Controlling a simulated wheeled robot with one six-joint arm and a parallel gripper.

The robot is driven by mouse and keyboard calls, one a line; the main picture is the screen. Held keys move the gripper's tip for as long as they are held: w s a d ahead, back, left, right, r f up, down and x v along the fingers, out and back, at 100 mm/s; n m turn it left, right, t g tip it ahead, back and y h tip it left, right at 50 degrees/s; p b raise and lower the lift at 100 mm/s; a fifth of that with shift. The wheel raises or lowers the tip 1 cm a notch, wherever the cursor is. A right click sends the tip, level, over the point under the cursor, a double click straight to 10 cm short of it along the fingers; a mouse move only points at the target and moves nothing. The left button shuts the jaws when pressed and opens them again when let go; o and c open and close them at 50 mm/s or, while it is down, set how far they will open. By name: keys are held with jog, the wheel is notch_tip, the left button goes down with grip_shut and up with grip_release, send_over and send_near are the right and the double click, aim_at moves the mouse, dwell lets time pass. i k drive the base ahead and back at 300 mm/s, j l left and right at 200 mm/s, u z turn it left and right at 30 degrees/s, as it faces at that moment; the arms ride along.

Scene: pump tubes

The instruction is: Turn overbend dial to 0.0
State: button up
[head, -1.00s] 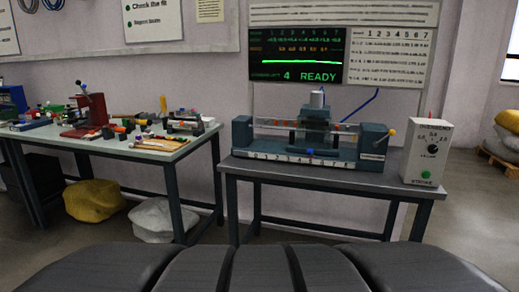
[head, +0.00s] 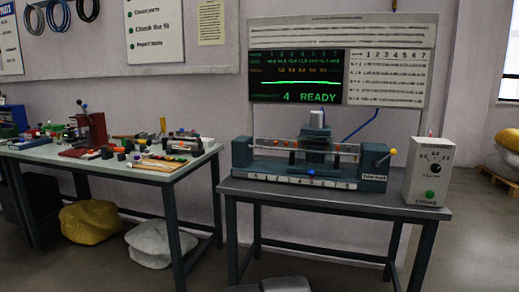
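The overbend dial (head: 435,169) is a small black knob on the front of a pale control box (head: 415,185) at the right end of the machine table. Small numbers, including 0.0, are printed around the upper part of the dial. Its pointer is too small for me to read the setting. A green button (head: 430,195) sits below the dial on the same face. My gripper is not recognisable in view; only a grey part of my own body shows at the bottom edge.
A blue-grey bending machine (head: 375,165) stands left of the box on the dark table (head: 330,200). A screen (head: 297,76) behind it reads "4 READY". A cluttered workbench (head: 190,165) stands to the left. The floor before the machine table is mostly clear.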

aim_at(436, 168)
jog(key=z, duration=1.35)
jog(key=i, duration=0.15)
